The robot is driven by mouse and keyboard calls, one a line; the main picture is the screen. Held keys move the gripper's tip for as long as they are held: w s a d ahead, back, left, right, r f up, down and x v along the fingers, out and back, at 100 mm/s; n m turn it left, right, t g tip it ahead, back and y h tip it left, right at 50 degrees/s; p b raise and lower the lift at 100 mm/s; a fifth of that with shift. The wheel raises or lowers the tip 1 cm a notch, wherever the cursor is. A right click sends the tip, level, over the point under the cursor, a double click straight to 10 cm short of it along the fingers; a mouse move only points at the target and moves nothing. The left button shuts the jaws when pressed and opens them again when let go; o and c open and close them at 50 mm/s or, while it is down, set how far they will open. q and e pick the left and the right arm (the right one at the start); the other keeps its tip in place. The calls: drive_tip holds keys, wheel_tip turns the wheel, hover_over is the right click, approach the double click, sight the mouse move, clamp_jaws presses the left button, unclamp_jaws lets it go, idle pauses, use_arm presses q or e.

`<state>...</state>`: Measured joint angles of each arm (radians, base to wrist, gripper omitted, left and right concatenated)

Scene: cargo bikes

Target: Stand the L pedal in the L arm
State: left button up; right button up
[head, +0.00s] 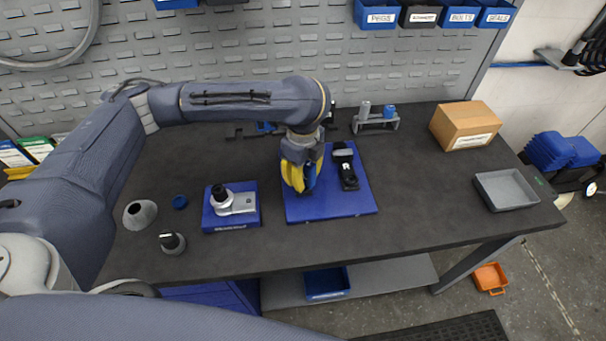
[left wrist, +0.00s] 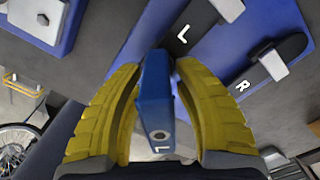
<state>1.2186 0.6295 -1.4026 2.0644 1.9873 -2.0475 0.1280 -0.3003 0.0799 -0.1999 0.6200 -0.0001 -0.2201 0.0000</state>
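The L pedal is a blue block marked with a white L (left wrist: 158,105). In the left wrist view it sits between the two yellow fingers of my left gripper (left wrist: 160,75), which press it from both sides. In the head view this gripper (head: 301,180) points down over the blue board (head: 335,207). The L arm (left wrist: 188,32) is a dark bar with a white L, just beyond the pedal's far end; whether they touch I cannot tell. A second dark bar, marked R (left wrist: 256,76), lies beside it. My right gripper is not in view.
A cardboard box (head: 466,126), grey tray (head: 506,189) and peg rack (head: 376,121) stand right and behind.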

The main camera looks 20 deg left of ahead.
use_arm(q)
drive_tip(key=shift+o, duration=0.9)
